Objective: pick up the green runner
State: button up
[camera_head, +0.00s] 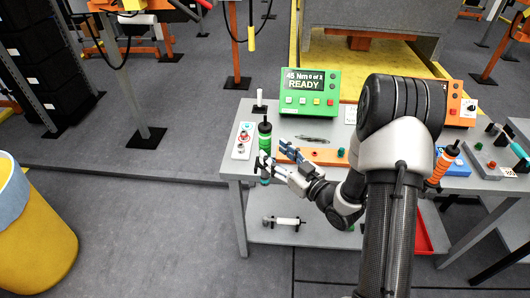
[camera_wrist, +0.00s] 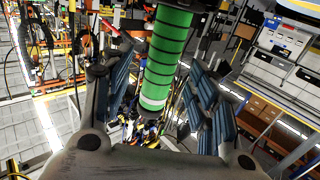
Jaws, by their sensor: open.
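The green runner (camera_head: 265,138) is an upright cylindrical tool with a dark top and a green ribbed body, at the front left of the grey workbench. In the wrist view the green runner (camera_wrist: 166,48) comes down from the top between the two blue-padded fingers, with gaps on both sides. My gripper (camera_head: 272,158) is beside it, its fingers spread around the runner's lower part. My gripper (camera_wrist: 160,75) is open and holds nothing. The runner's lower end is partly hidden by a finger in the head view.
The grey workbench (camera_head: 232,165) carries a green controller (camera_head: 310,90) reading "READY", a white button panel (camera_head: 243,141) and an orange strip (camera_head: 325,156). An orange runner (camera_head: 441,165) stands to the right. A yellow bin (camera_head: 35,235) is at the left. The floor between bin and bench is clear.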

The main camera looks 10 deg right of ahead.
aim_at(269, 147)
jog(key=x, duration=0.3)
jog(key=r+b+x, duration=0.1)
jog(key=x, duration=0.1)
jog(key=shift+a, duration=0.1)
grip_shut()
dwell(0.6)
dwell(0.5)
